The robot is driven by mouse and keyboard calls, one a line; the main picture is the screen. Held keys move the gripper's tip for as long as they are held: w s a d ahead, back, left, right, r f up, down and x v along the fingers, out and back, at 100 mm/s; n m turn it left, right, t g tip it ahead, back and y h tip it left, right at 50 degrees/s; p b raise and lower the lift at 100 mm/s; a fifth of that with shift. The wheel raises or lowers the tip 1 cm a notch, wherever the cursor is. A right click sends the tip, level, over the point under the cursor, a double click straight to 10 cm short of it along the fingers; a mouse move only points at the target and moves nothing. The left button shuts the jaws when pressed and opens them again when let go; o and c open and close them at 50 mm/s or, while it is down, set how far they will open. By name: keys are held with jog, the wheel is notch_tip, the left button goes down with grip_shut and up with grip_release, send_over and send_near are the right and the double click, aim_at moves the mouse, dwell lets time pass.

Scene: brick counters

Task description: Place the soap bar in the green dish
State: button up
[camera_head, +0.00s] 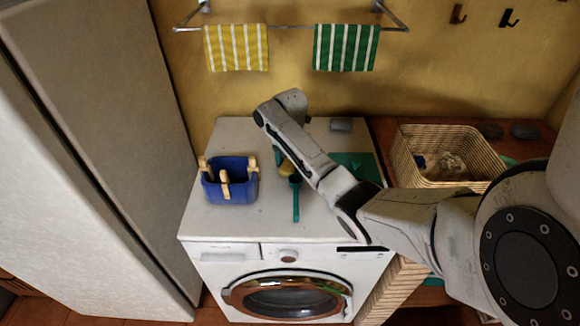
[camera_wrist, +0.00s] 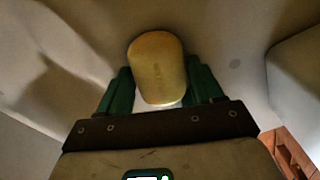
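The yellow soap bar (camera_wrist: 157,68) sits between the green fingers of my gripper (camera_wrist: 160,85) in the wrist view. The fingers lie close along both its sides and appear to grip it. In the head view, a bit of the yellow soap bar (camera_head: 286,169) shows beside my arm, over the washing machine top. My gripper is mostly hidden there behind the arm. A flat green thing (camera_head: 361,164), perhaps the green dish, lies right of my arm on the machine, partly covered by the arm.
A wicker basket (camera_head: 440,135) stands right. Towels hang from a wall rail (camera_head: 290,28). A tall pale cabinet (camera_head: 105,100) stands left.

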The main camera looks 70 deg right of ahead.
jog(key=c, duration=0.8)
jog(key=shift+r, duration=0.1)
jog(key=shift+r, duration=0.5)
jog(key=r, duration=0.1)
jog(key=s+r, duration=0.1)
jog(key=r, duration=0.1)
jog(key=s+r, duration=0.1)
jog(key=r, duration=0.1)
jog(key=shift+a, duration=0.4)
jog(key=shift+s+a+r+p, duration=0.75)
jog(key=shift+s+r+p, duration=0.5)
jog(key=shift+s, duration=0.55)
jog(key=shift+s+a+r+p, duration=0.95)
jog(key=shift+s+p, duration=0.45)
jog(key=shift+s, duration=0.45)
jog(key=shift+s+a+r+p, duration=0.6)
jog(key=shift+s+r+p, duration=0.7)
jog(key=shift+s, duration=0.5)
